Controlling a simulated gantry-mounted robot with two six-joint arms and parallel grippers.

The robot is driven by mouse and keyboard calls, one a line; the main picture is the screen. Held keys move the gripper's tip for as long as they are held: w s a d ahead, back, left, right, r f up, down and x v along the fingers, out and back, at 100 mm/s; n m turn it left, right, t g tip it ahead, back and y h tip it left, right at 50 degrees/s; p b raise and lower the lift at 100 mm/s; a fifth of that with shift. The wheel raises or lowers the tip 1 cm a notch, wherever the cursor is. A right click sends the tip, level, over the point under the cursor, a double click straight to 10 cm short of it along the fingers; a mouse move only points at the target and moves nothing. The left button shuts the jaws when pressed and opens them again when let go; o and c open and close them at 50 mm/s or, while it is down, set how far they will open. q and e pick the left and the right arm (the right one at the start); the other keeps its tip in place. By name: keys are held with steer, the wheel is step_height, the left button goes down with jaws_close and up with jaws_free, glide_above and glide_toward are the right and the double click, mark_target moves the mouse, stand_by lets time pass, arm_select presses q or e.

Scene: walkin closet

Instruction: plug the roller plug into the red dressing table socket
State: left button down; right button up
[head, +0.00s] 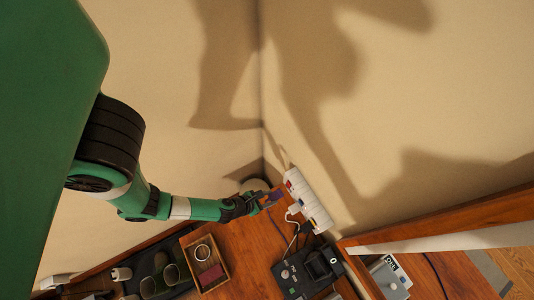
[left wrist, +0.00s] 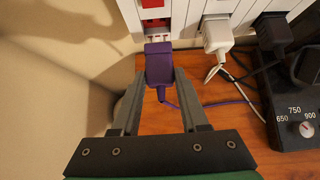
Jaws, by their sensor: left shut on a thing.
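My left gripper (head: 262,199) is shut on a purple plug (left wrist: 159,66), which also shows in the head view (head: 273,197). A purple cable (left wrist: 205,104) runs from the plug to the right. The white socket strip (head: 308,198) stands along the wall at the back of the table. Its red socket (left wrist: 157,22) is straight ahead of the plug in the left wrist view. The plug's front end is at the socket's lower edge; I cannot tell whether its pins are in. My right gripper is not in view.
A white plug (left wrist: 217,34) and a black plug (left wrist: 272,30) sit in the strip to the right of the red socket. A black device with a dial (head: 307,270) stands on the wooden table, with a wooden tray (head: 222,262) to its left. The wall corner is close behind.

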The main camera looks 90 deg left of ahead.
mark_target(280, 193)
arm_select(q)
steer(key=shift+w+a, duration=0.35)
steer(key=shift+w, duration=0.35)
steer(key=shift+p, duration=0.55)
stand_by(0.6)
steer(key=shift+w+a+p, duration=0.35)
steer(key=shift+w+p, duration=0.05)
steer(key=shift+w, duration=0.3)
stand_by(0.9)
steer(key=shift+w+a+p, duration=0.25)
steer(key=shift+w+p, duration=0.05)
steer(key=shift+w, duration=0.25)
stand_by(1.3)
steer(key=shift+c, duration=1.7)
jaws_free()
